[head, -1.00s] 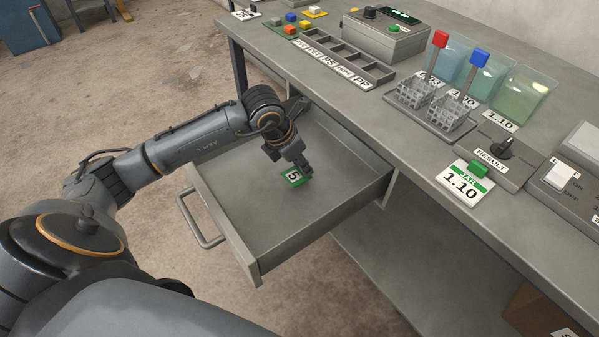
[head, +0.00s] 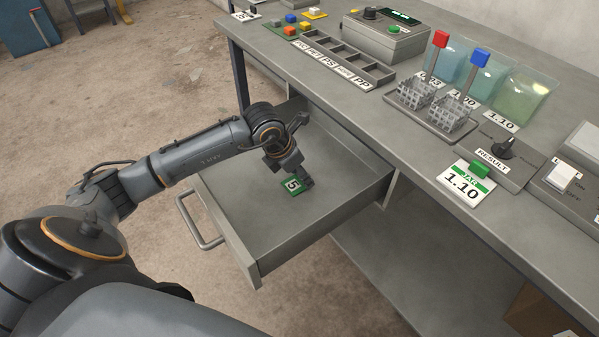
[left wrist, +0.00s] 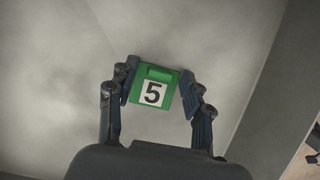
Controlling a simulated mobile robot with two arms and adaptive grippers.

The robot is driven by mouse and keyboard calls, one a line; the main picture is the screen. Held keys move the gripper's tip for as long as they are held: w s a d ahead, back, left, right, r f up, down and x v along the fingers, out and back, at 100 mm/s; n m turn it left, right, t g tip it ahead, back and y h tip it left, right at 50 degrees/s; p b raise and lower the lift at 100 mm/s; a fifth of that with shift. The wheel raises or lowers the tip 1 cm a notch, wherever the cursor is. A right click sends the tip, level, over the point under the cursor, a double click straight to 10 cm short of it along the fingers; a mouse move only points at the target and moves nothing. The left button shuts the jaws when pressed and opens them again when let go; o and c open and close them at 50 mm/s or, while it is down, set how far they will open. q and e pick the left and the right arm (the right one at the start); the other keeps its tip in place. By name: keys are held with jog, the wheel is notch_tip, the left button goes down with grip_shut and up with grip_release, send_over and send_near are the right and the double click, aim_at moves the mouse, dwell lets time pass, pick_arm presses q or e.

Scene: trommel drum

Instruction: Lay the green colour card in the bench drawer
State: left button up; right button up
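The green colour card (head: 291,187) has a white square with a black 5 and a raised green block along one edge. It is inside the pulled-out bench drawer (head: 325,205), low at its floor, towards the left. My left gripper (head: 306,182) reaches down into the drawer at the card. In the left wrist view the card (left wrist: 155,92) lies between the two fingertips (left wrist: 160,72), with narrow gaps between the fingers and the raised block, so the gripper looks open around it. Whether the card's underside fully touches the floor is hard to tell. My right gripper is not in view.
The bench top (head: 415,150) overhangs the drawer's back. The drawer's right and front floor is clear.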

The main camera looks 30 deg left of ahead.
pick_arm(q)
jog(key=shift+s+a+r, duration=0.1)
jog(key=shift+r, duration=0.3)
jog(key=p+v, duration=0.1)
jog(key=v, duration=1)
jog(key=shift+r+p, duration=0.2)
jog(key=shift+p, duration=0.1)
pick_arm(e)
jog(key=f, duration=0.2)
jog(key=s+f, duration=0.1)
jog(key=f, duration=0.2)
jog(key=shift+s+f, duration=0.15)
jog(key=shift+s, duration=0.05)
pick_arm(q)
jog(key=shift+s+f, duration=0.1)
jog(key=shift+s, duration=0.05)
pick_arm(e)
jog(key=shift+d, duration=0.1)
